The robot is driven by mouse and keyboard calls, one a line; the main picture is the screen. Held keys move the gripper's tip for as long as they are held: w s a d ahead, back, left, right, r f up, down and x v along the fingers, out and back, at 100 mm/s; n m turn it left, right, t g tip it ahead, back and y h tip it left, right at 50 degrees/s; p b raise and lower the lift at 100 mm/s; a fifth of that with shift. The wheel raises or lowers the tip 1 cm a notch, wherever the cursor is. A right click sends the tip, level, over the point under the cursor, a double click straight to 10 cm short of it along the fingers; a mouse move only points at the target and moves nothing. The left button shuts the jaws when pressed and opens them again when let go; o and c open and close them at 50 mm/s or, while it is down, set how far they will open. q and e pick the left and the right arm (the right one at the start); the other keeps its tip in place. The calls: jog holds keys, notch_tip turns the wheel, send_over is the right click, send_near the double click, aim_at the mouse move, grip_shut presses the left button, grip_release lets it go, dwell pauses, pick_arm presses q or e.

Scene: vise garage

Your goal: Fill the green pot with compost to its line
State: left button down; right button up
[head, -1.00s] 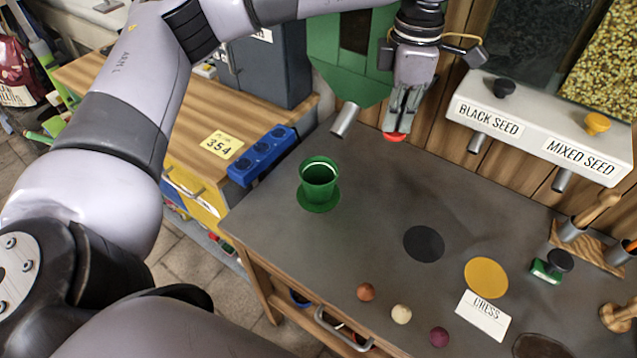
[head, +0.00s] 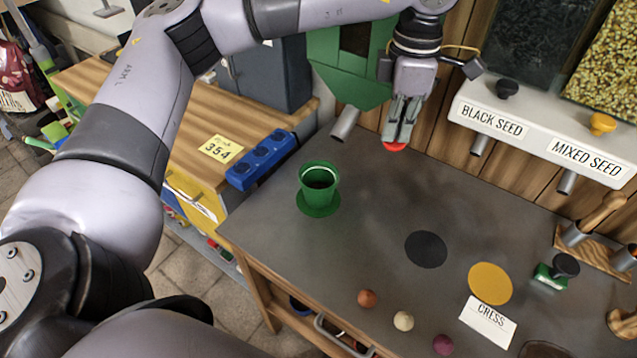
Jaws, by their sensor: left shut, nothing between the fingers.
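The green pot (head: 313,196) stands upright on a green saucer on the grey bench. A pale line shows inside it near the rim. Its inside is dark, and I cannot tell the exact level. A green hopper (head: 330,82) with a silver spout (head: 345,123) is mounted behind and above the pot. The spout's mouth is up and to the right of the pot. My left gripper (head: 400,136) is shut and points down, right of the spout. A red round piece (head: 395,147) shows right at its fingertips; I cannot tell whether they touch. My right gripper is out of view.
A seed dispenser (head: 535,140) labelled black seed and mixed seed is at right. A black disc (head: 426,250), a yellow disc (head: 490,284), a cress card (head: 488,320) and small balls lie on the bench. A blue block (head: 262,160) sits left of the pot.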

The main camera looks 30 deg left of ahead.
pick_arm(q)
jog(key=shift+r+p, duration=1.45)
jog(key=shift+r, duration=1.35)
jog(key=shift+f, duration=0.1)
jog(key=shift+f+b, duration=2.65)
jog(key=shift+f, duration=0.7)
jog(key=shift+r+p, duration=2.15)
jog(key=shift+r, duration=1.3)
